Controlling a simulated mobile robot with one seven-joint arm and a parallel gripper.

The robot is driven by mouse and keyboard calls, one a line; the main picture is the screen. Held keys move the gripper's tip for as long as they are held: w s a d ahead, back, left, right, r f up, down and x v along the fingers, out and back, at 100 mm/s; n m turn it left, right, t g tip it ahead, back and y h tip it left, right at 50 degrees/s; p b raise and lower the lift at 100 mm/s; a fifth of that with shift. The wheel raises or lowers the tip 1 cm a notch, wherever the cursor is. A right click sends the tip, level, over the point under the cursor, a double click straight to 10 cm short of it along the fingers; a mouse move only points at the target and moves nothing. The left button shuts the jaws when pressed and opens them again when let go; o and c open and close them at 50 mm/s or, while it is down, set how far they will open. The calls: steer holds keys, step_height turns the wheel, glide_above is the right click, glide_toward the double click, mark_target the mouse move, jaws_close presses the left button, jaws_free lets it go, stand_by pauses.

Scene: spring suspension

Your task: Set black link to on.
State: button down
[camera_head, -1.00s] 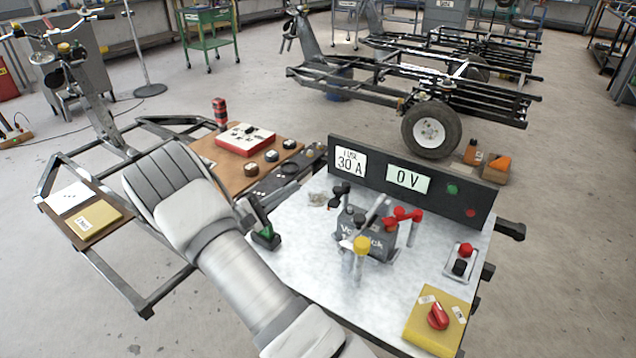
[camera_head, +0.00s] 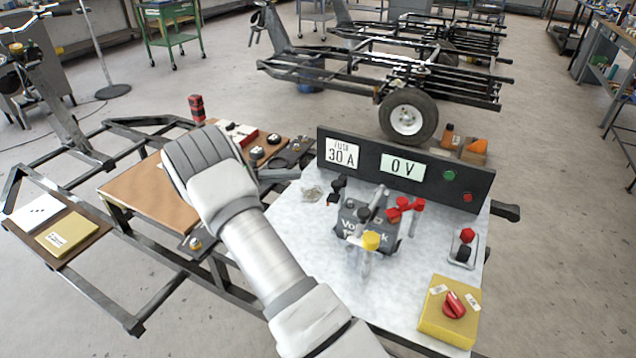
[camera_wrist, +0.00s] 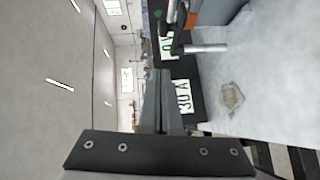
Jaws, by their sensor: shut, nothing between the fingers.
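The black link, as far as I can make it out, is the part with black knobs (camera_head: 338,187) at the left of the grey block (camera_head: 352,238) on the pale bench top. A black-capped silver post also shows in the wrist view (camera_wrist: 180,45). Which way the link is set is too small to tell. My gripper (camera_wrist: 162,75) is shut and empty in the wrist view, with clear space between its tips and the post. In the head view my gripper (camera_head: 285,174) shows only partly, left of the black knobs. My forearm hides the bench's left part.
A panel (camera_head: 440,175) reading 30 A and 0 V stands behind. A yellow box with a red rotary knob (camera_head: 453,305) and a red-and-black button plate (camera_head: 464,247) sit at the right.

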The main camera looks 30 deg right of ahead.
mark_target(338, 187)
steer(key=s+d+f+b, duration=0.1)
steer(key=s+d, duration=0.3)
steer(key=d, duration=0.1)
steer(key=shift+s+d, duration=0.2)
steer(key=shift+d, duration=0.1)
steer(key=shift+s+f+t, duration=0.1)
steer(key=shift+t, duration=0.2)
